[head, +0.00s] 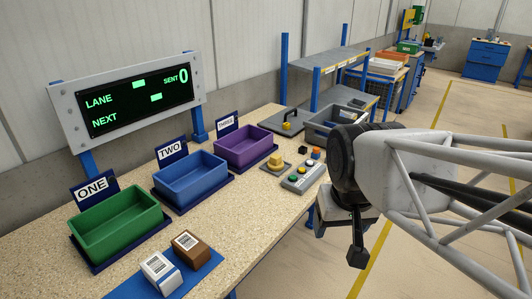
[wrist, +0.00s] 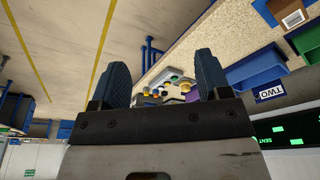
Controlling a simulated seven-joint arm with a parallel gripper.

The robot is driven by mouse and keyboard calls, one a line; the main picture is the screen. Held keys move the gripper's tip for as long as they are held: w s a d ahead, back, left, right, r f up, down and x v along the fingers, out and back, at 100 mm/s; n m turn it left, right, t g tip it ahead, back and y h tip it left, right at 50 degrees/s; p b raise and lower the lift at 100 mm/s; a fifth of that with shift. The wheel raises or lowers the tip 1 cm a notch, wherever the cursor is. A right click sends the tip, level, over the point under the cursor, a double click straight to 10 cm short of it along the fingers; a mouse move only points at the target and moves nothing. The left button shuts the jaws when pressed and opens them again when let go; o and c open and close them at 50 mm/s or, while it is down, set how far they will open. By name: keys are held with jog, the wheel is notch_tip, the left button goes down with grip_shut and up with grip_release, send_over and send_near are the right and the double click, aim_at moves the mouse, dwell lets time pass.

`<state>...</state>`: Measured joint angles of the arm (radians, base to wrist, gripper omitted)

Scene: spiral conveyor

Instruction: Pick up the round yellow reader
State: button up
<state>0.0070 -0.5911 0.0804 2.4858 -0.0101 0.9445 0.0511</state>
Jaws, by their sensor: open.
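The round yellow reader (head: 274,161) sits on a small dark base on the speckled bench, just right of the purple bin. In the wrist view, a small yellow shape (wrist: 186,86) near the right finger appears to be it, partly hidden. My gripper (wrist: 161,70) has its two blue fingers wide apart with nothing held between them. In the head view, my gripper (head: 340,236) hangs off the bench's right edge, apart from the reader and to its lower right.
A button box (head: 303,177) stands right of the reader. Green (head: 118,225), blue (head: 190,182) and purple bins (head: 245,147) line the bench. A dark plate with a yellow knob (head: 288,125) and a grey tote (head: 330,122) are behind. Two parcels lie in front.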

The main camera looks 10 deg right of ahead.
jog(key=w+r+m, duration=0.2)
jog(key=w+r, duration=0.1)
jog(key=w, duration=1.1)
jog(key=m+g, duration=0.3)
jog(key=m, duration=0.3)
send_over(276, 156)
jog(key=f, duration=1.8)
jog(key=shift+s, duration=0.25)
jog(key=shift+w+f, duration=0.3)
jog(key=shift+w, duration=0.05)
jog(key=shift+f, duration=1.25)
